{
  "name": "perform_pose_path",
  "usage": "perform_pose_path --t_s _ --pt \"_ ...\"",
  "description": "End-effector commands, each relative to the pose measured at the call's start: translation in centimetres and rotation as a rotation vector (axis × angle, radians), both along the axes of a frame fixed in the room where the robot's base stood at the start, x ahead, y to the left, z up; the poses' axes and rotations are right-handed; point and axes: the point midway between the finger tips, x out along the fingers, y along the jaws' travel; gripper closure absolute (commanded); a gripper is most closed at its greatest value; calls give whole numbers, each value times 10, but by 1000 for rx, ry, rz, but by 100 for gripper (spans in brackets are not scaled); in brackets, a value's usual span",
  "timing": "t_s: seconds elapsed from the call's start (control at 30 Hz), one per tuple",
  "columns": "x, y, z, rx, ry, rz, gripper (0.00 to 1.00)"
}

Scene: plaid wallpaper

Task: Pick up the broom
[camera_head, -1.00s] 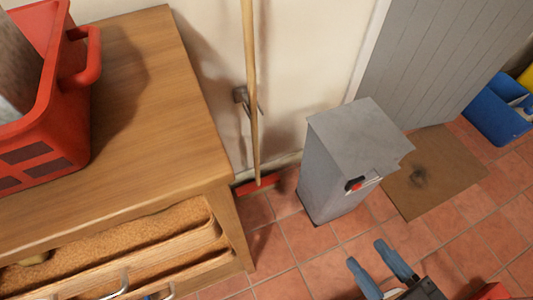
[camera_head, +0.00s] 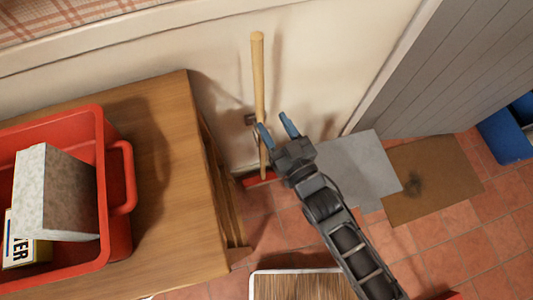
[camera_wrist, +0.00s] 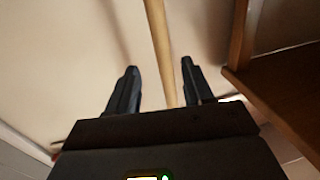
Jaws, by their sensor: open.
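The broom (camera_head: 258,80) stands upright against the cream wall, with a pale wooden handle and a red head at the floor. I cannot tell the remaining depth between handle and fingers.
A wooden cabinet (camera_head: 170,200) stands left of the broom, with a red crate (camera_head: 120,225) on it. A brown mat (camera_head: 430,180) lies by the grey door (camera_head: 430,80). A striped-top item (camera_head: 295,285) is at the bottom.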

Motion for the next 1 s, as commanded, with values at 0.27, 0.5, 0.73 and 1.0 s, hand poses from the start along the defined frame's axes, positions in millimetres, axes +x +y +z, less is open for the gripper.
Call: perform_pose_path --t_s 0.27,0.5,0.73,1.0 --pt "24 14 -1 0 0 0 49" --pt "51 32 -4 0 0 0 49" --pt "61 36 -5 0 1 -1 49" --pt "61 36 -5 0 1 -1 60"
